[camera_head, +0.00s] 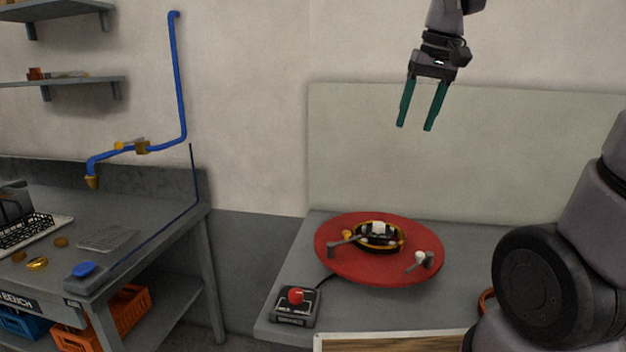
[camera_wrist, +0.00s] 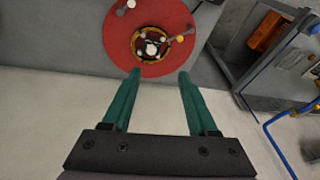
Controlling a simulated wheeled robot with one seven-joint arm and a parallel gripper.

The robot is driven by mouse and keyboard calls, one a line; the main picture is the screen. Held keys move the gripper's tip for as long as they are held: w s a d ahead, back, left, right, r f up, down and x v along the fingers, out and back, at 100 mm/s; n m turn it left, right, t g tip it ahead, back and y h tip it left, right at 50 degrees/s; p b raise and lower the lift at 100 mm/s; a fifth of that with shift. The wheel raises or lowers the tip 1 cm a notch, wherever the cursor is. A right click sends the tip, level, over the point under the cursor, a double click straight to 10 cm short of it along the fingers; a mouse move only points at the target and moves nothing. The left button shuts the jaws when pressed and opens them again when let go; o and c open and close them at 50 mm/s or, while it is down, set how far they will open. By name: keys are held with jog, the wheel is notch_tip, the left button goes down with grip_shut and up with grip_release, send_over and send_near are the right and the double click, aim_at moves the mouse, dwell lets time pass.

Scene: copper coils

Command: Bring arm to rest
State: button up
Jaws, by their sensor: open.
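My gripper (camera_head: 418,106) hangs high in front of the pale wall panel, with its two green fingers apart and pointing down. Nothing is between the fingers. Below it stands a red round turntable (camera_head: 340,256) on a grey table, with a dark and gold ring-shaped coil (camera_head: 400,246) in its middle. In the wrist view the open gripper (camera_wrist: 159,75) shows with its fingers toward the red turntable (camera_wrist: 178,68), which is well beyond the fingertips. The coil (camera_wrist: 137,41) also shows there, apart from the gripper.
A control box with a red button (camera_head: 296,296) sits at the front left of the grey table (camera_head: 268,325). A workbench (camera_head: 150,215) stands at left with a blue pipe (camera_head: 181,90) above it. Orange (camera_head: 132,312) and blue crates are under the bench. The air around my gripper is clear.

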jog(key=s+d+r+m+t, duration=0.1)
jog(key=s+d+m+t, duration=0.3)
jog(key=s, duration=0.5)
jog(key=shift+s+r+y, duration=0.15)
jog(key=shift+s+y, duration=0.1)
jog(key=shift+y, duration=0.05)
jog(key=shift+w, duration=0.1)
dwell(0.4)
